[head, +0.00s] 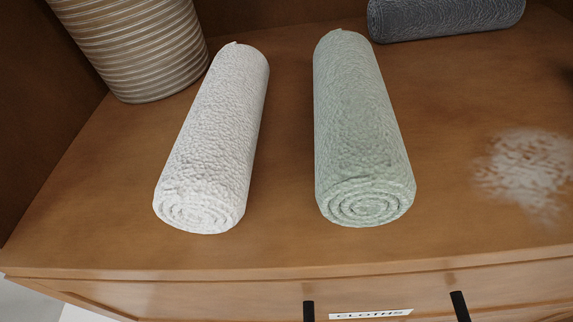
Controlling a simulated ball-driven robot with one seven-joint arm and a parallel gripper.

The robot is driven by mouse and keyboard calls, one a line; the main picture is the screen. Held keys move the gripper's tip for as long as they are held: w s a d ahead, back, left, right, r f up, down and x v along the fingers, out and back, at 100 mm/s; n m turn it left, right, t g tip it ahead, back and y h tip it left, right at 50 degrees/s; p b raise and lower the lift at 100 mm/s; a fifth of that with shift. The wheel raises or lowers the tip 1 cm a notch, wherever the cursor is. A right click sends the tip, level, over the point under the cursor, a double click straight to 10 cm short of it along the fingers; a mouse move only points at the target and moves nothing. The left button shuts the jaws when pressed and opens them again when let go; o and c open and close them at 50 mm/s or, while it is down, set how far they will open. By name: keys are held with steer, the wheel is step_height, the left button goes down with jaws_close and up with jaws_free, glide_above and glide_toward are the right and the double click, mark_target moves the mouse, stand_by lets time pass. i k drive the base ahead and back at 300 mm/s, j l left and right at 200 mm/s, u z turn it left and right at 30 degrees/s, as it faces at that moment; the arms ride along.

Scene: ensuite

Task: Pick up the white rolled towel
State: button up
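The white rolled towel (217,143) lies on the wooden shelf (270,250), left of the middle of the head view. Its spiral end faces me, and its far end points back and slightly right. Nothing is touching or holding it. My gripper does not show in the view.
A pale green rolled towel (360,130) lies to its right across a narrow gap. A ribbed basket (140,50) stands close at back left. A dark grey rolled towel (445,16) lies at back right. A whitish patch (528,170) marks the right side. A drawer labelled "CLOTHS" (370,314) is below.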

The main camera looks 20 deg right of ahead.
mark_target(202, 187)
steer(key=i+l, duration=0.2)
steer(key=i, duration=0.3)
steer(key=i+l, duration=0.2)
steer(key=i, duration=0.25)
